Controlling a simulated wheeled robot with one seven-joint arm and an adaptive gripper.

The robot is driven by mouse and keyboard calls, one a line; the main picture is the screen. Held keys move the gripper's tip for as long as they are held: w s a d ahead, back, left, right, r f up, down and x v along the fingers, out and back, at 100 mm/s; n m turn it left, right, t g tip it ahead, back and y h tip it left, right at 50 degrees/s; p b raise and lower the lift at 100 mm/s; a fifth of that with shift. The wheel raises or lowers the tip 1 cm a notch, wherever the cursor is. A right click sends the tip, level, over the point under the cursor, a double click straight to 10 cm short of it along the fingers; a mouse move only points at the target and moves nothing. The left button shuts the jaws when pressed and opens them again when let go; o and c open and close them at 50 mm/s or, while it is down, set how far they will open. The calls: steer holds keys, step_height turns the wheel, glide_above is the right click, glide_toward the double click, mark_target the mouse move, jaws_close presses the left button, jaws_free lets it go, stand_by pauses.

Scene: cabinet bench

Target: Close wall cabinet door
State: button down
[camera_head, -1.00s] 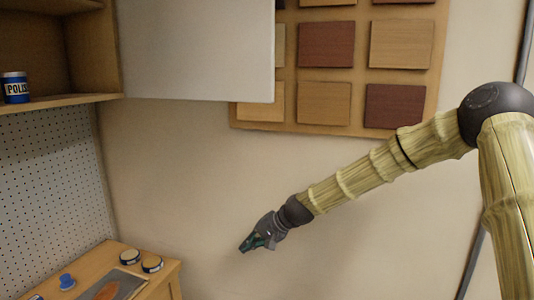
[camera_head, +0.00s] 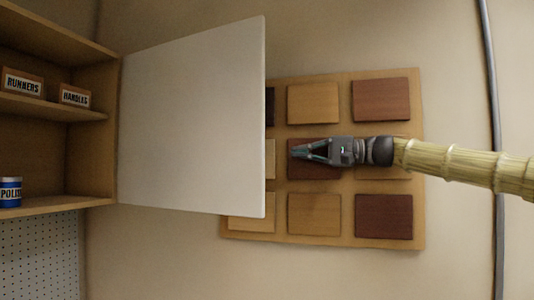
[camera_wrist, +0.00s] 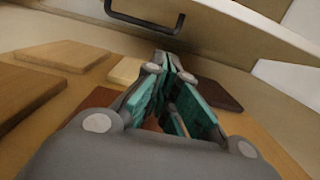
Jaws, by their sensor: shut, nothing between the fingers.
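The wall cabinet door (camera_head: 195,120) stands open in the head view, swung out from the right side of the wooden cabinet (camera_head: 108,125). Its pale flat face shows. My gripper (camera_head: 293,153) is to the right of the door's free edge, with its tips pointing left towards it and a gap between in the picture. The fingers are together and empty. In the wrist view, my gripper (camera_wrist: 166,62) points towards a pale panel, seemingly the door (camera_wrist: 225,30), which carries a dark bar handle (camera_wrist: 145,22). The fingertips look apart from the handle.
A sample board (camera_head: 415,160) with several wood squares hangs on the wall behind my gripper. The cabinet shelves hold a blue tin (camera_head: 10,192) and boxes labelled RUNNERS (camera_head: 22,84) and HANDLES (camera_head: 75,96). Pegboard (camera_head: 40,255) is below. A pipe (camera_head: 492,130) runs down the right wall.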

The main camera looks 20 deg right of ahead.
mark_target(258, 152)
steer(key=a+p, duration=0.2)
steer(key=a, duration=0.1)
steer(key=w+a+p, duration=0.1)
steer(key=a+p, duration=0.1)
steer(key=a, duration=0.2)
steer(key=w+a+p, duration=0.1)
steer(key=a, duration=0.3)
steer(key=shift+a+p, duration=0.25)
steer(key=shift+p, duration=0.15)
steer(key=shift+s, duration=0.15)
